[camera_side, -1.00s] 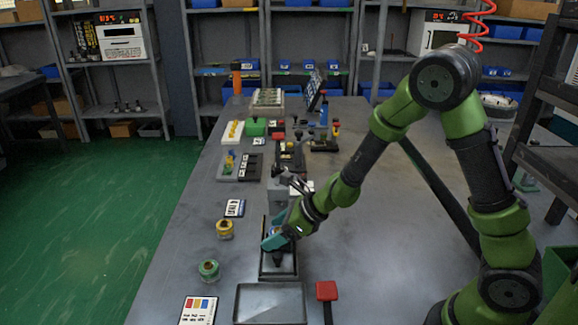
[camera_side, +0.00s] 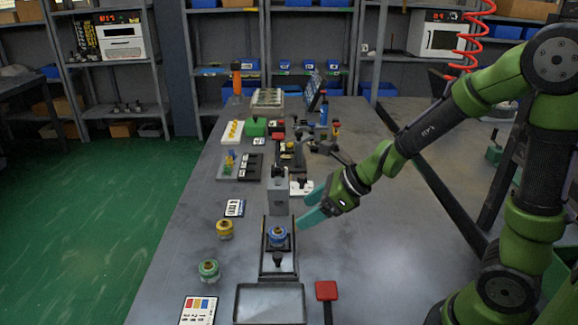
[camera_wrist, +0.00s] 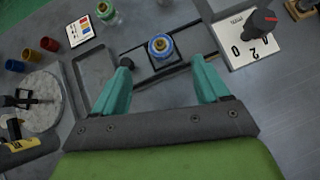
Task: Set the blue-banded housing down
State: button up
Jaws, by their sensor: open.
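The blue-banded housing (camera_side: 277,236) stands upright on a dark fixture plate (camera_side: 264,262) in the side view. It also shows in the wrist view (camera_wrist: 160,46), seen from above in a square seat. My gripper (camera_side: 308,207) is to the right of the housing and higher, apart from it. In the wrist view my gripper (camera_wrist: 160,82) has its two teal fingers spread with nothing between them.
A yellow-banded housing (camera_side: 225,229) and a green-banded housing (camera_side: 208,270) stand at the left table edge. An empty grey tray (camera_side: 238,305) lies in front of the fixture, with a red-topped post (camera_side: 327,291) beside it. The table's right side is clear.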

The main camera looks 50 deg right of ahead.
jog(key=s+r+n+h, duration=0.1)
jog(key=s+r+n, duration=0.5)
jog(key=n, duration=0.7)
jog(key=s+a+r+n+h, duration=0.1)
jog(key=s+r+n, duration=0.5)
jog(key=n, duration=0.7)
jog(key=shift+s+g, duration=0.3)
jog(key=shift+s, duration=0.65)
